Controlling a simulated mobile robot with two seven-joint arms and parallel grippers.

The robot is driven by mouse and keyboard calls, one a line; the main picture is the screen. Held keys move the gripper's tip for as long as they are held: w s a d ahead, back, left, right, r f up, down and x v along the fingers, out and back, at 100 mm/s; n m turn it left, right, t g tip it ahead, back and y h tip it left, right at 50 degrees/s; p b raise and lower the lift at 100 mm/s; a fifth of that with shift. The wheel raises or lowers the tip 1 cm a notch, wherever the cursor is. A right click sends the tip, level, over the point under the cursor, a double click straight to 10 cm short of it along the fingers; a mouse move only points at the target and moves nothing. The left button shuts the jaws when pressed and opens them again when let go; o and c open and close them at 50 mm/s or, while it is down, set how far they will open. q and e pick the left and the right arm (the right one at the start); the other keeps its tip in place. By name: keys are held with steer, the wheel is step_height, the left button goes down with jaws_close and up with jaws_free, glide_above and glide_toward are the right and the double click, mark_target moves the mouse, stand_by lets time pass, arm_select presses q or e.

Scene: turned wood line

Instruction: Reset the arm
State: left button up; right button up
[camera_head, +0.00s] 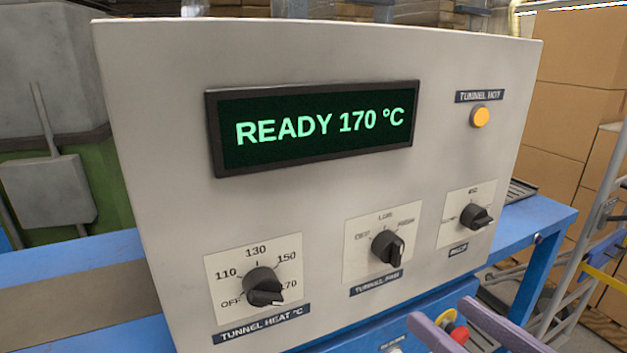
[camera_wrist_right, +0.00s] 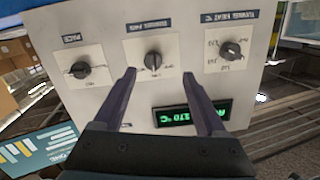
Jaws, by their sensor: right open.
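My right gripper (camera_head: 442,311) comes in at the bottom right of the head view, its two purple fingers apart and nothing held between them. In the right wrist view the open fingers (camera_wrist_right: 159,75) point at the panel (camera_wrist_right: 95,95), seen upside down. The tunnel fan knob (camera_head: 388,247) appears just beyond the fingertips there (camera_wrist_right: 153,61). In the head view the fingers are below the knobs and apart from them. My left gripper is in neither view.
The grey panel (camera_head: 160,130) has a display (camera_head: 315,127) reading READY 170 °C and an amber TUNNEL HOT lamp (camera_head: 480,117). The heat knob (camera_head: 263,287) and a third knob (camera_head: 476,217) flank the fan knob. A red button (camera_head: 459,333) shows between the fingers. Cardboard boxes (camera_head: 575,85) stand right.

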steer(key=s+d+r+g+h+p, duration=0.1)
steer(key=s+r+g+h+p, duration=0.2)
steer(key=s+g, duration=0.4)
steer(key=s+d+r+g+h+p, duration=0.1)
steer(key=s+d+g+h+p, duration=0.15)
steer(key=s+g+p, duration=0.45)
step_height(320, 180, up, 38)
steer(key=s+t+p, duration=0.1)
steer(key=s+p, duration=0.1)
steer(key=p, duration=3.4)
steer(key=shift+a+f+t, duration=0.25)
steer(key=shift+a+t, duration=0.05)
steer(key=shift+t, duration=0.1)
steer(key=shift+s, duration=0.1)
